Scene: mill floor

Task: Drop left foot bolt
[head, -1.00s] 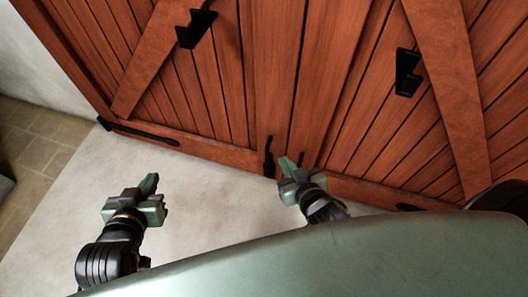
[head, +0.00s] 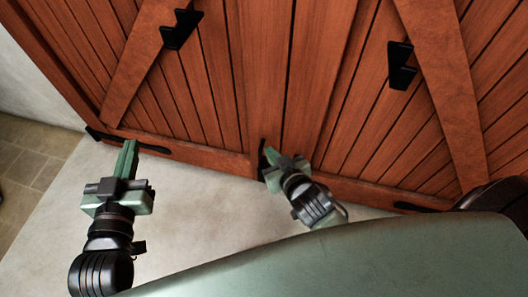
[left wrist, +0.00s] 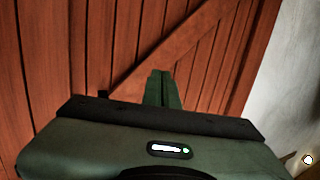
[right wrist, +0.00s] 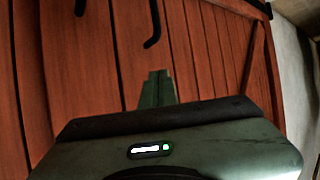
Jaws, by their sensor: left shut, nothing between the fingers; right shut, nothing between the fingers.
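The left foot bolt (head: 262,160) is a thin black upright rod low on the left door leaf, beside the middle seam. My right gripper (head: 273,156) is shut and empty, its tip just right of the bolt; I cannot tell whether they touch. A black hooked rod (right wrist: 153,24) shows beyond the right fingertips in the right wrist view; I cannot tell which bolt it is. My left gripper (head: 128,147) is shut and empty, in front of the left leaf's lower edge, well left of the bolt. The right foot bolt is not distinguishable in the head view.
The red-brown plank doors (head: 265,80) fill the far side and look closed. Black brackets (head: 180,29) (head: 400,66) stick out from both leaves. A black hinge strap (head: 140,146) runs along the lower left. Pale bare floor (head: 190,220) lies between me and the doors.

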